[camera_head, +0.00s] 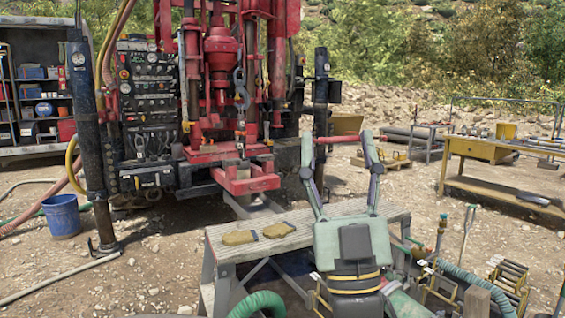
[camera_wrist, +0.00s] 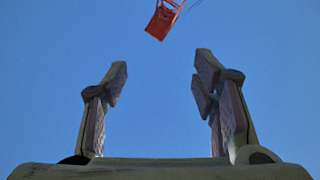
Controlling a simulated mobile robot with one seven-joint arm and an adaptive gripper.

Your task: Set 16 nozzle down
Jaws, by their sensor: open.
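My gripper (camera_head: 338,142) is open above the near end of a grey slatted bench, its two fingers pointing up and wide apart. In the wrist view my gripper (camera_wrist: 160,68) is also open, with only blue sky between its fingers and nothing held. I cannot make out a nozzle marked 16 in either view. A red horizontal bar (camera_head: 340,139) shows between and past the fingertips in the head view; the wrist view shows nothing between the fingers, so it appears to lie behind them.
Two yellowish gloves or pads (camera_head: 238,237) lie on the slatted bench (camera_head: 330,208). The red drill rig (camera_head: 222,60) stands behind it. A blue bucket (camera_head: 61,216) is at left. A yellow workbench (camera_head: 474,148) with small items is at right. Hoses and racked tools crowd the lower right.

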